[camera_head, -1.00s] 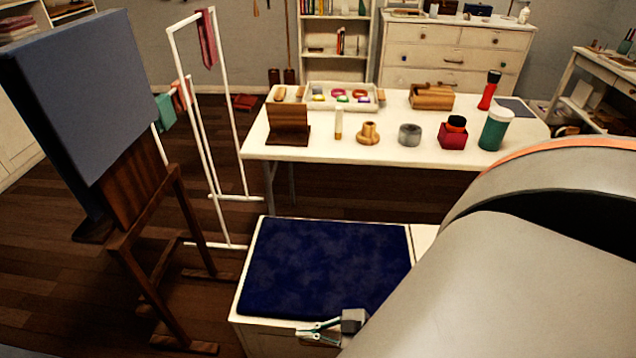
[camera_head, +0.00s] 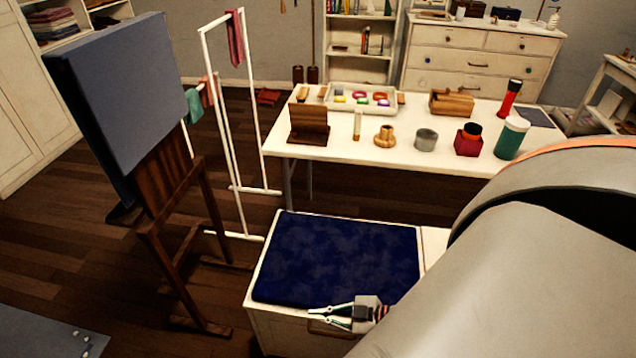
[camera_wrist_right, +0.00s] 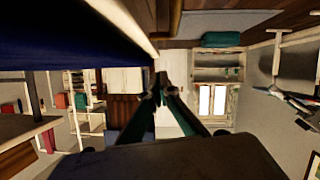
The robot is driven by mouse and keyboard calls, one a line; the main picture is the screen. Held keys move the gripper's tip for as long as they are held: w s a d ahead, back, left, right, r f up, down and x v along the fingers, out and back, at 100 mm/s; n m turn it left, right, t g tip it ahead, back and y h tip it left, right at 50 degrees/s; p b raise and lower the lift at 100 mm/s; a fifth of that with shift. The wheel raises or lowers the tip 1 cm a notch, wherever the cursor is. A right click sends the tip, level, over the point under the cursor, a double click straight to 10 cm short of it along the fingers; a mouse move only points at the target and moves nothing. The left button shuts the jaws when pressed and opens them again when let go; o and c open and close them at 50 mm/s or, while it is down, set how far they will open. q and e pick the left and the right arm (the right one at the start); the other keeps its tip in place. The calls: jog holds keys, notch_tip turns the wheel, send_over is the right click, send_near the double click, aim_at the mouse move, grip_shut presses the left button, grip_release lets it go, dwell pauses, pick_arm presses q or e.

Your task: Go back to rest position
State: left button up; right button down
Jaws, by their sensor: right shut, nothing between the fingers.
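My right gripper (camera_head: 338,314) is in front of the near edge of a low white cabinet with a dark blue top (camera_head: 340,258). It points left in the head view and holds nothing. In the right wrist view its two fingers (camera_wrist_right: 160,95) come together at the tips, with the blue surface (camera_wrist_right: 65,35) close by at the upper left. My right arm fills the lower right of the head view and hides part of the cabinet. My left gripper is not in view.
A wooden easel with a grey-blue canvas (camera_head: 125,95) stands at the left. Behind it is a white rack (camera_head: 222,110) with hanging cloths. A white table (camera_head: 350,158) with several small objects stands beyond the cabinet. Dark wooden floor (camera_head: 60,215) is open at the left.

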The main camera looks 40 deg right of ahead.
jog(key=v, duration=0.8)
jog(key=shift+w+d+p, duration=0.15)
jog(key=shift+d+p, duration=0.1)
jog(key=shift+p, duration=0.05)
jog(key=a+r+m+h, duration=0.2)
jog(key=a, duration=0.5)
jog(key=w+a+r+m+h+p, duration=0.1)
jog(key=a+r+m+h, duration=0.1)
jog(key=a, duration=0.6)
jog(key=shift+w+r+m+g+h, duration=0.2)
jog(key=shift+r+m+g+h, duration=0.25)
jog(key=shift+h, duration=0.25)
